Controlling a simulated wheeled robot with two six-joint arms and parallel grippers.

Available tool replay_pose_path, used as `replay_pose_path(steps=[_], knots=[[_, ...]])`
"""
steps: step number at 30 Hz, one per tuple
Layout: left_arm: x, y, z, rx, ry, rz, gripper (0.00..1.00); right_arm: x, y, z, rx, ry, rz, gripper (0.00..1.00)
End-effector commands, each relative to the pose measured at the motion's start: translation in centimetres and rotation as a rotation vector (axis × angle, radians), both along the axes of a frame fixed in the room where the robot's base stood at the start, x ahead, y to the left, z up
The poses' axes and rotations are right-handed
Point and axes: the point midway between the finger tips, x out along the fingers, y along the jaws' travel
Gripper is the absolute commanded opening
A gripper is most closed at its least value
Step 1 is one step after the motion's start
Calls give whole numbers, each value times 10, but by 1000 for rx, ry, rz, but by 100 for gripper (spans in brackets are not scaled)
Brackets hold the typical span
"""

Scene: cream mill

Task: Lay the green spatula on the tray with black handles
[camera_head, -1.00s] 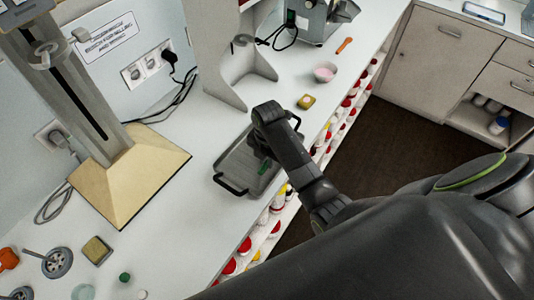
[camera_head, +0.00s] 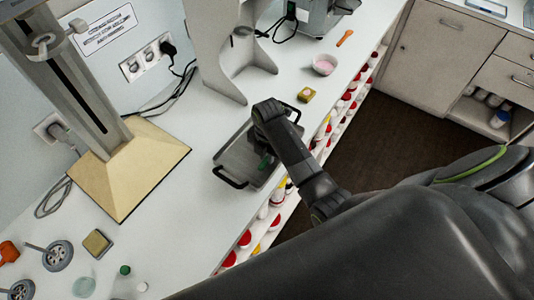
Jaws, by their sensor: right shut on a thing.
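The grey tray with black handles (camera_head: 232,163) lies on the white counter in the middle of the view. My right arm reaches over it from the right and hides its right part. My right gripper (camera_head: 267,152) points down over the tray and is shut on the green spatula (camera_head: 265,162). Only a small green part of the spatula shows, over the tray's right half. I cannot tell whether it touches the tray floor. My left gripper is out of view.
A stand with a tan base (camera_head: 135,170) is left of the tray. Shelves of red-capped bottles (camera_head: 246,239) run below the counter's front edge.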

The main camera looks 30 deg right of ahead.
Motion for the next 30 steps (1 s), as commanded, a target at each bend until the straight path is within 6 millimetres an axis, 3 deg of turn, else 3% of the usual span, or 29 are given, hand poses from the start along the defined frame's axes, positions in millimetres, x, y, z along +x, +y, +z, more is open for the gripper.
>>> replay_pose_path(steps=[30], knots=[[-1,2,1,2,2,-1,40,-1,0,-14,0,1,0,0]])
